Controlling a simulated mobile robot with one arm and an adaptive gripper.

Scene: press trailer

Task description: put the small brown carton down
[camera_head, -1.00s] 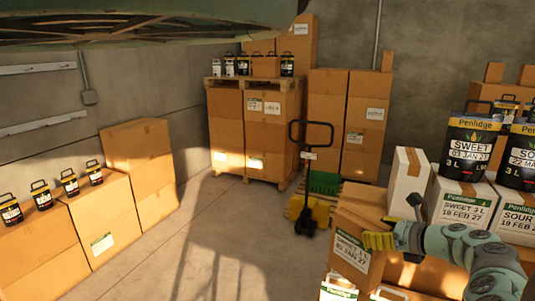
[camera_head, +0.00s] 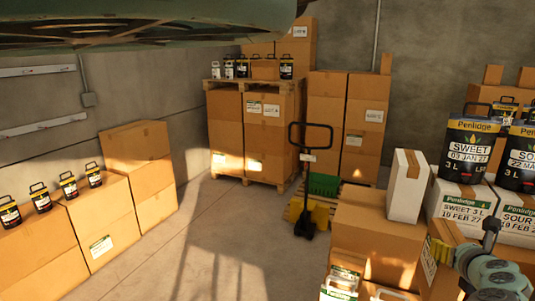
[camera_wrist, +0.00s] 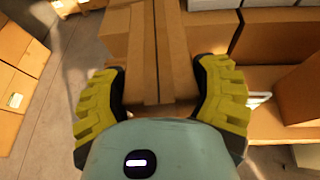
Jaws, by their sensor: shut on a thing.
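The small brown carton (camera_head: 440,231) is in my gripper (camera_head: 441,252) at the lower right of the head view. A white label shows on its left side, and my wrist hides part of it. In the wrist view the carton (camera_wrist: 172,55) fills the space between the yellow fingers of my gripper (camera_wrist: 160,98). Its tape seam runs away from me along its top. My gripper is shut on it. What lies directly under the carton is hidden, so I cannot tell whether it rests on anything.
A large brown box (camera_head: 375,235) stands to the left of the held carton. A tall white carton (camera_head: 406,187) and white labelled cartons (camera_head: 460,203) carrying black pails (camera_head: 468,150) stand close behind. A pallet jack (camera_head: 305,190) stands farther back. The concrete floor (camera_head: 210,250) is clear at centre left.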

